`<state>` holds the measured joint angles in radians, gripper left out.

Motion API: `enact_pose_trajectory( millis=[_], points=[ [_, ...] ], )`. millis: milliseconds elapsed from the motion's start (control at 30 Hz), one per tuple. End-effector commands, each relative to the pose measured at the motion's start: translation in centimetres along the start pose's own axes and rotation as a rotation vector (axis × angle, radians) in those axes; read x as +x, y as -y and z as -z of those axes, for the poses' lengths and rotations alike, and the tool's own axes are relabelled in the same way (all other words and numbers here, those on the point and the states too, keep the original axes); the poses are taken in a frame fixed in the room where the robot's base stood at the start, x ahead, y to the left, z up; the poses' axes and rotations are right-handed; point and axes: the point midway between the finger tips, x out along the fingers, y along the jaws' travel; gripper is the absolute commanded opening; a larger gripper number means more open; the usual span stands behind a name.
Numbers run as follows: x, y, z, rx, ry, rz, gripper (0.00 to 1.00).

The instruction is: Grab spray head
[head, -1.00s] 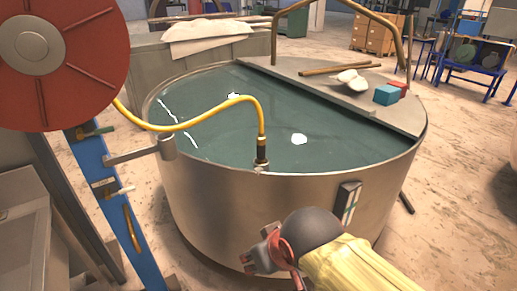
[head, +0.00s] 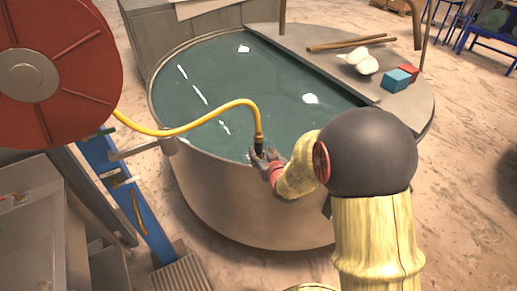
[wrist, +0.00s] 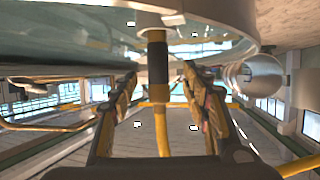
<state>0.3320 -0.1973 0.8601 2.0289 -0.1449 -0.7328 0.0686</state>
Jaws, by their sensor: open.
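The spray head (head: 259,143) is the short black piece at the end of the yellow hose (head: 203,120). It stands at the near rim of the round metal vat (head: 250,208). My gripper (head: 263,157) is at the rim right by the spray head, and its fingers partly cover it in the head view. In the wrist view the black spray head (wrist: 158,62) shows between and beyond the two open fingers of my gripper (wrist: 160,88). I cannot tell whether either finger touches it.
The vat holds dark green liquid (head: 225,85). A flat board (head: 300,50) covers its far right side, with sticks (head: 345,43), white lumps (head: 360,62), a teal block (head: 397,80) and a red block (head: 408,71). A red hose reel (head: 60,70) stands at the left.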

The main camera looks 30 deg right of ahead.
Motion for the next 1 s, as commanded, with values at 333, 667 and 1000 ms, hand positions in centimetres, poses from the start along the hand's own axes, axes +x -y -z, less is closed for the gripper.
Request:
enact_pose_trajectory(
  millis=[333,667,1000],
  points=[
    [3.6,-0.2,0.0,0.0,0.002,0.0,0.47],
    [7.1,-0.3,0.1,-0.001,0.002,0.0,0.47],
    [7.1,-0.3,0.2,-0.001,0.001,0.0,0.42]
  ],
)
